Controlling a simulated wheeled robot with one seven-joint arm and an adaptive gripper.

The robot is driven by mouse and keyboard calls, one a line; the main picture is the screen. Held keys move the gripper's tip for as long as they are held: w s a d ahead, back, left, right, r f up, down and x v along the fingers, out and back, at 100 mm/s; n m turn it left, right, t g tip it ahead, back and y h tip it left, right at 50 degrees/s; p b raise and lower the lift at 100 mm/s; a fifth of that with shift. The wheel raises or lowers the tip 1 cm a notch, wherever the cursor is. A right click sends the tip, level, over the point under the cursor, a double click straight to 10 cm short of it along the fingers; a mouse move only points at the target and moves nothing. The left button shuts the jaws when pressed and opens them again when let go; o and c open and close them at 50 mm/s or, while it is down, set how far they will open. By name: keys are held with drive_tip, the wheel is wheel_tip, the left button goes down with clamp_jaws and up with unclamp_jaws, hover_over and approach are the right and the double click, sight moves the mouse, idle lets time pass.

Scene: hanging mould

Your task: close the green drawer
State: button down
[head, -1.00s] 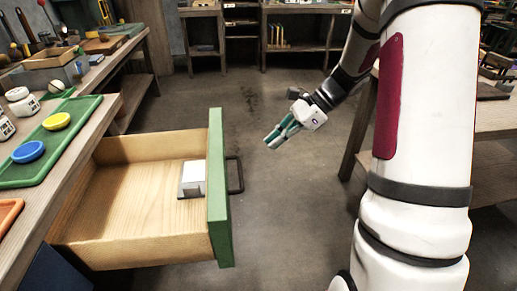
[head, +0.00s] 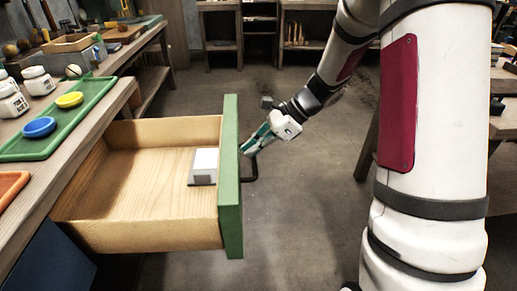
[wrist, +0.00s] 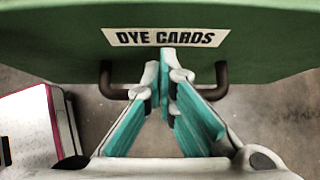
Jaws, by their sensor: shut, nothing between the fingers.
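The green drawer (head: 231,180) stands pulled far out from under the workbench on the left, its wooden inside bare but for a small white block. Its green front also fills the top of the wrist view (wrist: 60,35), with a label reading "DYE CARDS". A dark bar handle (head: 252,165) is on the front; it also shows in the wrist view (wrist: 222,78). My gripper (head: 247,149) is shut and empty, its fingertips close to the drawer front at the handle, between the handle's two ends. Whether the tips touch the front, I cannot tell.
A white block on a grey base (head: 204,166) lies in the drawer near its front. The bench on the left holds a green tray (head: 50,145) with blue and yellow dishes, and white jars (head: 38,80). The floor (head: 300,230) in front of the drawer is clear.

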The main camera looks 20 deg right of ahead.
drive_tip(key=w+a+p, duration=0.2)
drive_tip(key=w+a, duration=0.1)
drive_tip(key=a, duration=0.8)
drive_tip(key=w+a+p, duration=0.3)
drive_tip(key=w+a, duration=0.1)
drive_tip(key=a, duration=0.7)
drive_tip(key=w+a+p, duration=0.3)
drive_tip(key=w+a, duration=0.1)
drive_tip(key=a, duration=0.8)
drive_tip(key=shift+a+r, duration=0.1)
drive_tip(key=shift+a, duration=0.05)
